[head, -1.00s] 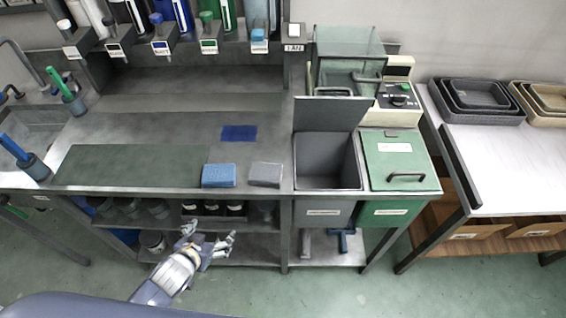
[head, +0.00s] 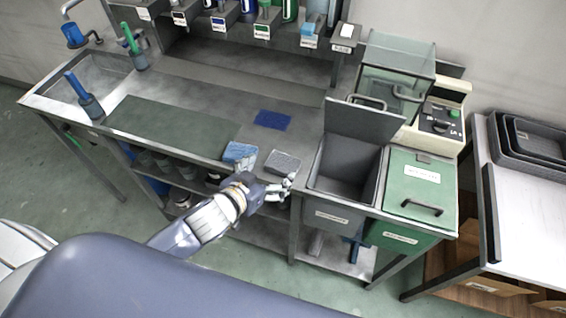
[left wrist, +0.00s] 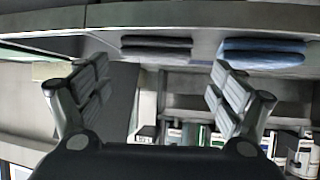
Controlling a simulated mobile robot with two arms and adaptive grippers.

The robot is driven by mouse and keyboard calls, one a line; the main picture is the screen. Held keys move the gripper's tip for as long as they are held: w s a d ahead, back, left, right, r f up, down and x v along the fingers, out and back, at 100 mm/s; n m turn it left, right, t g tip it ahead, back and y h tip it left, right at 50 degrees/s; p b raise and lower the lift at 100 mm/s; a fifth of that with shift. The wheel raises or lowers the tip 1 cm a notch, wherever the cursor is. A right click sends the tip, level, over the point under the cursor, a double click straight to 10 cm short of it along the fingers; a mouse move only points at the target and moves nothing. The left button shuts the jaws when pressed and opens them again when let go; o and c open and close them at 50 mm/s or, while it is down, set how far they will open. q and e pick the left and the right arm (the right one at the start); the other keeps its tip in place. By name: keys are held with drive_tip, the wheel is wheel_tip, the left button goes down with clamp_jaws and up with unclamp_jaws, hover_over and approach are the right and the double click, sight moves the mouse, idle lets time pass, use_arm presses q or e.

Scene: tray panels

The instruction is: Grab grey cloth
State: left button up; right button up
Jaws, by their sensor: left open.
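The grey cloth (head: 284,162) lies folded flat near the front edge of the steel bench, just left of the open grey bin. It also shows in the left wrist view as a dark folded pad (left wrist: 157,48) at the upper middle. My left gripper (head: 268,175) is open and empty, at the bench's front edge just in front of the grey cloth and the blue cloth (head: 239,152). In the left wrist view its two fingers (left wrist: 158,92) are spread wide, with the grey cloth beyond them and between their lines. My right gripper is not in view.
The open grey bin (head: 347,170) and the lidded green bin (head: 420,185) stand right of the cloths. A dark blue flat cloth (head: 273,120) lies farther back. A green mat (head: 180,125) covers the bench's left part. The bench front edge is close to my gripper.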

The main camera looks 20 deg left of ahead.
sight(283, 163)
use_arm(q)
drive_tip(key=shift+w+d+f, duration=0.1)
drive_tip(key=shift+w+d, duration=0.05)
drive_tip(key=shift+w, duration=0.05)
drive_tip(key=shift+w+d+f+p, duration=0.1)
drive_tip(key=shift+w+d+p, duration=0.05)
drive_tip(key=shift+w+p, duration=0.3)
drive_tip(key=x, duration=0.3)
drive_tip(key=shift+w+d+p, duration=0.1)
drive_tip(key=shift+p, duration=0.2)
drive_tip(key=shift+w+d+f, duration=0.15)
drive_tip(key=shift+w+f, duration=0.15)
drive_tip(key=shift+w, duration=0.1)
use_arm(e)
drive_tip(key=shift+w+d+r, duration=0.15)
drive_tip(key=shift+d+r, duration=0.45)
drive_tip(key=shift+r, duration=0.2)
use_arm(q)
drive_tip(key=c, duration=0.7)
